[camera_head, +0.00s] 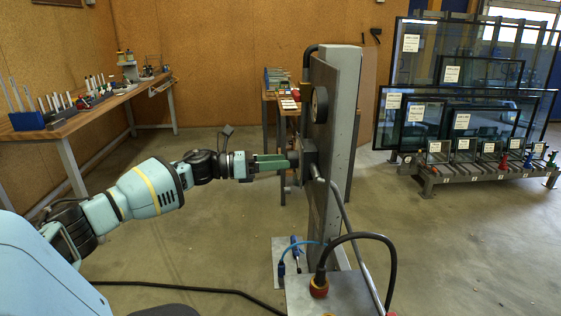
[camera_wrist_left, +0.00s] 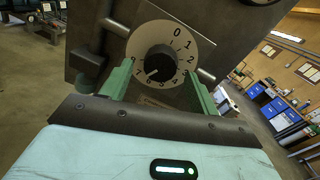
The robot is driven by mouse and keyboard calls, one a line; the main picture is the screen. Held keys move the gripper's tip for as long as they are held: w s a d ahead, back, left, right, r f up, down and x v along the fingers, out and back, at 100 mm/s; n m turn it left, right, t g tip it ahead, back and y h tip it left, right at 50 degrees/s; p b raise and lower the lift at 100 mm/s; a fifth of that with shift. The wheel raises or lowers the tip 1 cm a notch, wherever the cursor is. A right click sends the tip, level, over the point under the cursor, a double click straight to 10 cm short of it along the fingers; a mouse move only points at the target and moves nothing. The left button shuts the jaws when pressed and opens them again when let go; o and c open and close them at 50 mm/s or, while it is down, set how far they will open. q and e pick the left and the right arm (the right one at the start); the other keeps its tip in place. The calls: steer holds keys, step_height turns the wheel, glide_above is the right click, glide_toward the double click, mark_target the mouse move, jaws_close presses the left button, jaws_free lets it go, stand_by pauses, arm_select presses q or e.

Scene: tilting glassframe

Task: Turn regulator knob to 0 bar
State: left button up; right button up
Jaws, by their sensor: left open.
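The regulator knob (camera_wrist_left: 160,64) is black and sits in the middle of a white round dial (camera_wrist_left: 146,40) with numbers around it. The 0 is at the top of the dial, and the light mark on the knob points to the lower left, near the 6 and 7. In the head view the knob (camera_head: 293,158) is on the side of a grey upright column. My left gripper (camera_head: 287,161) is open and faces the knob. In the left wrist view its green fingers (camera_wrist_left: 158,86) are on either side of the dial's lower part; contact with the knob cannot be told. My right gripper is not in view.
The grey column (camera_head: 338,130) carries a round gauge (camera_head: 320,104) above the knob and pipes beside it. A metal base plate (camera_head: 335,296) with a hose stands below. A workbench (camera_head: 80,106) is at the left, and glass panes on a rack (camera_head: 465,122) are at the right.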

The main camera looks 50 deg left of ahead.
arm_select(q)
steer(key=shift+w+d, duration=0.4)
steer(key=shift+w, duration=0.15)
steer(key=c, duration=1)
